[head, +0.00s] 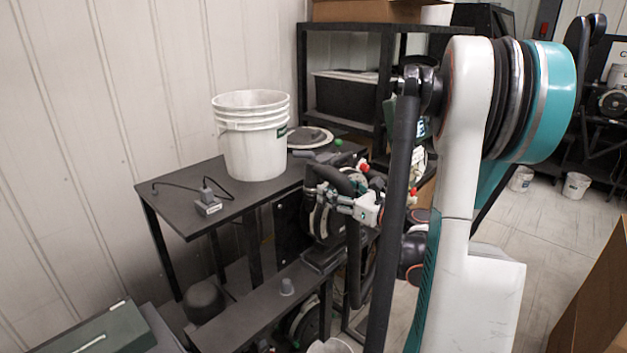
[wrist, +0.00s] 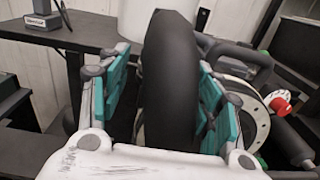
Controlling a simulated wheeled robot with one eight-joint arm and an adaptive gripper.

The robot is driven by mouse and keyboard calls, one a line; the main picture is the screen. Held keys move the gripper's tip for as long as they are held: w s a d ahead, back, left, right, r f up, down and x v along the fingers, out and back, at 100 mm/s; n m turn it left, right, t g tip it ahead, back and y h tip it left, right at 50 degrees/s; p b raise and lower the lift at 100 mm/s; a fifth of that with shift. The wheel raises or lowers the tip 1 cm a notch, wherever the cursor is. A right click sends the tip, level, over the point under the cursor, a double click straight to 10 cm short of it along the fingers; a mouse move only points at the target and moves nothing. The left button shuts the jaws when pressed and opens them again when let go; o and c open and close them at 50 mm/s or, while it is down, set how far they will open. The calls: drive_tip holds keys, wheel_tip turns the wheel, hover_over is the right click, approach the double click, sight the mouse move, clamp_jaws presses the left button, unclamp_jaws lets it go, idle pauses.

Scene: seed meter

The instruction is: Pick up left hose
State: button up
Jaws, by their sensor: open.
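A thick black hose (wrist: 168,85) rises and bends between the fingers of my gripper (wrist: 163,65) in the wrist view. My gripper is open, with one teal-padded finger on each side of the hose. A visible gap lies to its left, and the right finger is close to it. In the head view my gripper (head: 350,204) is beside the black hose (head: 333,176) at the seed meter (head: 322,222). My own arm covers part of this area, and the hose's lower end is hard to make out.
A stack of white buckets (head: 253,140) and a small grey device (head: 208,205) with a cable stand on the dark table (head: 170,182). A red knob (wrist: 280,102) sits right of my gripper. A black shelf (head: 345,38) stands behind.

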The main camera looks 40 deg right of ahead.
sight(313, 162)
drive_tip(key=w, duration=0.5)
drive_tip(key=w+b, duration=0.1)
drive_tip(key=w, duration=0.2)
drive_tip(key=shift+w+a, duration=0.2)
drive_tip(key=shift+a, duration=0.1)
drive_tip(key=shift+s, duration=0.1)
drive_tip(key=c, duration=1)
drive_tip(key=shift+c, duration=0.2)
drive_tip(key=shift+r, duration=0.1)
drive_tip(key=shift+r+p, duration=0.3)
drive_tip(key=shift+r, duration=0.1)
wheel_tip(313, 162, up, 7)
drive_tip(key=p, duration=0.4)
drive_tip(key=shift+f, duration=0.1)
drive_tip(key=s+d+b, duration=0.1)
drive_tip(key=s, duration=1.6)
drive_tip(key=r+p, duration=0.2)
drive_tip(key=s+r+p, duration=0.1)
drive_tip(key=r+p, duration=0.1)
drive_tip(key=r, duration=0.1)
drive_tip(key=shift+r, duration=0.15)
